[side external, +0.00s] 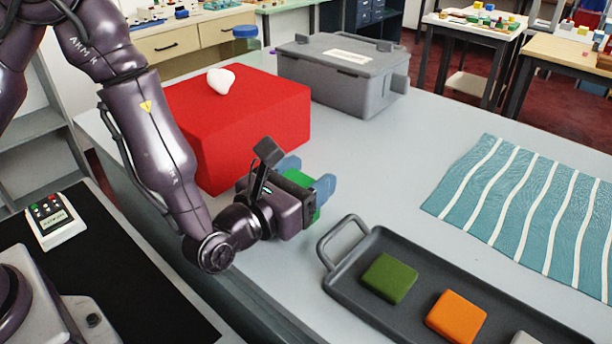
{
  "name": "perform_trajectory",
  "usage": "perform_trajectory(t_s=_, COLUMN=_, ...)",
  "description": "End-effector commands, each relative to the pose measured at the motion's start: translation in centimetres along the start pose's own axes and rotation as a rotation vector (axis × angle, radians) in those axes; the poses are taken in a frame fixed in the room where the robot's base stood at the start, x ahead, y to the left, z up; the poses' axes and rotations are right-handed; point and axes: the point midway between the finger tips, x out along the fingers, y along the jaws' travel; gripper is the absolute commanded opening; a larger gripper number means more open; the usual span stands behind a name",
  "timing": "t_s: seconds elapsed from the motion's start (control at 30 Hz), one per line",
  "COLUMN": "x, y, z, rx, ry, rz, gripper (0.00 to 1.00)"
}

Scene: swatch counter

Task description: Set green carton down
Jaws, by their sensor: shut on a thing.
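My gripper (308,180) is left of the middle in the side external view, just in front of a large red box. It is shut on the green carton (300,178), which shows as bright green between the bluish fingers. Most of the carton is hidden behind the gripper body and fingers. I cannot tell whether its underside touches the counter (400,170).
The red box (255,125) with a white lump (221,81) on top stands close behind my gripper. A grey tray (335,285) with green, orange and pale blocks lies at front right. A grey lidded case (345,85) and a striped teal cloth (530,205) are farther off.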

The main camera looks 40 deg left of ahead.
Motion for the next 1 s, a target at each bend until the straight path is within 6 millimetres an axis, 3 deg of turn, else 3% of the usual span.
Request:
perform_trajectory(t_s=0.13, x=0.0, y=0.0, z=-0.4, rx=0.000, ry=0.000, rz=0.001, gripper=0.33)
perform_trajectory(t_s=0.17, x=0.0, y=0.0, z=-0.3, rx=0.000, ry=0.000, rz=0.000, gripper=0.65)
perform_trajectory(t_s=0.23, x=0.0, y=0.0, z=-0.3, rx=0.000, ry=0.000, rz=0.000, gripper=0.81)
perform_trajectory(t_s=0.27, x=0.0, y=0.0, z=-0.3, rx=0.000, ry=0.000, rz=0.000, gripper=0.84)
perform_trajectory(t_s=0.63, x=-0.3, y=0.0, z=0.0, rx=0.000, ry=0.002, rz=-0.001, gripper=0.84)
perform_trajectory(t_s=1.0, x=-7.8, y=-0.1, z=0.0, rx=0.002, ry=0.005, rz=-0.005, gripper=0.84)
